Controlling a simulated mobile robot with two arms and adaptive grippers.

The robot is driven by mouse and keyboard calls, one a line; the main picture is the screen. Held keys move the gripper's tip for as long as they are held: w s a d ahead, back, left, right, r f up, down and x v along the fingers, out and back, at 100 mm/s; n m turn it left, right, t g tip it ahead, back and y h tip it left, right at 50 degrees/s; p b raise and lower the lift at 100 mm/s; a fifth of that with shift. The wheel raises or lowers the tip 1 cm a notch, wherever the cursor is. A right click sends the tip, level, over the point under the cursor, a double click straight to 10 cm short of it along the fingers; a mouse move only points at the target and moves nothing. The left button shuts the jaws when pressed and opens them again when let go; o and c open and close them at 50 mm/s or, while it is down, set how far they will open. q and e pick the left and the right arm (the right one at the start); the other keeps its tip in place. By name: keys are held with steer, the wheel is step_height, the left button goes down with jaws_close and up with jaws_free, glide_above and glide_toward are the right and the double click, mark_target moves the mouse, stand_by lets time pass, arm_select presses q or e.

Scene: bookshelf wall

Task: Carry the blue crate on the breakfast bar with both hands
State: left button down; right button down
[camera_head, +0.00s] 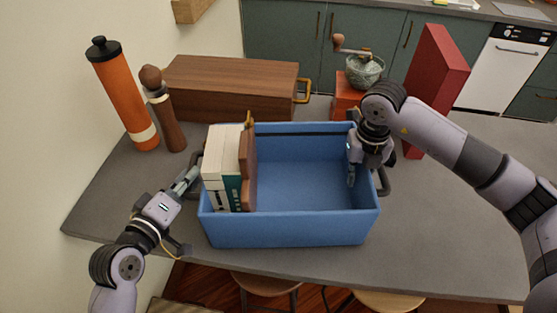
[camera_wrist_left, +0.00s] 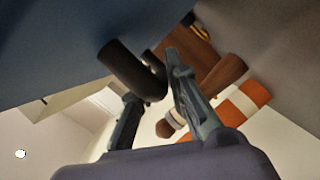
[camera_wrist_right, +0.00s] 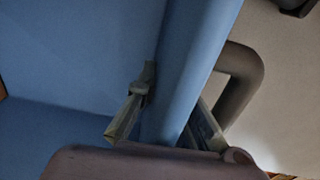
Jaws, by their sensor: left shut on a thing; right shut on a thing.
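The blue crate (camera_head: 290,231) is over the front part of the grey breakfast bar (camera_head: 450,225), roughly level; I cannot tell whether its base touches the surface. Several books (camera_head: 222,172) and a thin brown board-like item stand upright at its left end. My left gripper (camera_head: 191,178) is at the crate's left end, shut on its dark handle (camera_wrist_left: 132,70). My right gripper (camera_head: 362,168) comes from above, shut on the right wall (camera_wrist_right: 185,75), one finger inside and one outside. The right dark handle (camera_wrist_right: 245,85) is beside that outer finger.
Behind the crate are a wooden box (camera_head: 230,85), an orange cylinder (camera_head: 125,95), a brown mill (camera_head: 168,115), a coffee grinder (camera_head: 364,72) and a tall red box (camera_head: 432,80). The bar is clear to the right. Stools (camera_head: 385,300) stand below the front edge.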

arm_select(q)
steer(key=shift+w+f+b, duration=0.1)
steer(key=shift+f+b, duration=0.1)
steer(key=shift+b, duration=0.15)
arm_select(e)
steer(key=shift+f, duration=0.4)
arm_select(q)
steer(key=c, duration=1.9)
jaws_free()
steer(key=shift+f, duration=0.15)
steer(key=shift+c, duration=0.2)
arm_select(e)
steer(key=c, duration=2.1)
jaws_free()
arm_select(q)
steer(key=o, duration=0.4)
steer(key=shift+s, duration=0.25)
arm_select(e)
steer(key=o, duration=0.4)
steer(key=shift+s+r, duration=0.1)
steer(key=shift+s, duration=0.1)
arm_select(q)
steer(key=shift+w, duration=0.1)
arm_select(e)
steer(key=shift+w, duration=0.1)
step_height(320, 180, up, 12)
arm_select(q)
steer(key=v, duration=0.8)
